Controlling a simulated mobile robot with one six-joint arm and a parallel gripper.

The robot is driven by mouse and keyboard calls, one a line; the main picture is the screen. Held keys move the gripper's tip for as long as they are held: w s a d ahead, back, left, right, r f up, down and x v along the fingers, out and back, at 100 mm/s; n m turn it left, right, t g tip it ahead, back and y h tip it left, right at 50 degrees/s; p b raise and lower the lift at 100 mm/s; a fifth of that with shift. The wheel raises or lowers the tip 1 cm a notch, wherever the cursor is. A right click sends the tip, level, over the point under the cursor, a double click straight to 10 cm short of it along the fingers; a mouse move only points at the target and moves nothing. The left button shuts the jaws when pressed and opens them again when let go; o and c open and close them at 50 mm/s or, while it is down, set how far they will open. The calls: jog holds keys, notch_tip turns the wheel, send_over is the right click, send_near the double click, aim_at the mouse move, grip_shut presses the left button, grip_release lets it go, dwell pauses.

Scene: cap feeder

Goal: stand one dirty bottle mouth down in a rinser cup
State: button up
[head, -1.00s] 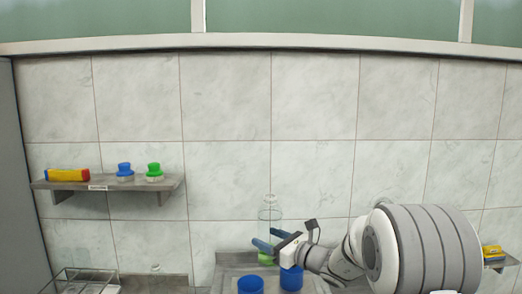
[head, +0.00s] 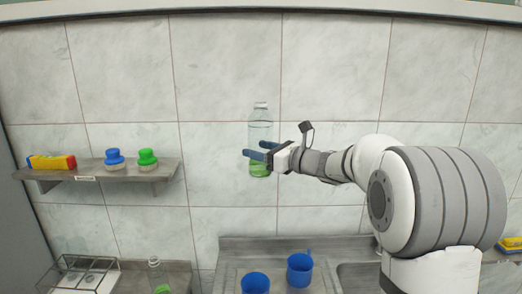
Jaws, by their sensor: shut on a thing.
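A clear bottle (head: 260,130) with green stuff at its bottom is upright, mouth up, in the middle of the head view. My gripper (head: 258,157) is shut on its lower part and holds it in the air, well above the counter. Two blue cups stand below on the grey counter by the wall: one nearer cup (head: 255,283) and one farther right (head: 300,270). Another clear bottle (head: 155,275) with green at its bottom stands on the lower left surface. I cannot tell which of the cups is a rinser cup.
A wall shelf (head: 150,172) at the left holds a yellow and red box (head: 50,162), a blue-topped item (head: 115,159) and a green-topped item (head: 147,159). A wire rack (head: 85,270) stands at lower left. A sink basin (head: 358,277) lies right of the cups.

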jog(key=s+d+f+b, duration=0.7)
jog(key=s+f+b, duration=0.1)
jog(key=f, duration=0.1)
jog(key=s+d+f+b, duration=0.7)
jog(key=f+b, duration=0.1)
jog(key=f, duration=0.2)
jog(key=w+f+m+b, duration=0.2)
jog(key=w+m+b, duration=0.6)
jog(key=m+b, duration=0.95)
jog(key=w+f+m+b, duration=0.2)
jog(key=w+m+b, duration=0.5)
jog(key=m+b, duration=1.1)
notch_tip(320, 180, down, 13)
jog(key=b, duration=0.8)
jog(key=shift+w+b, duration=0.4)
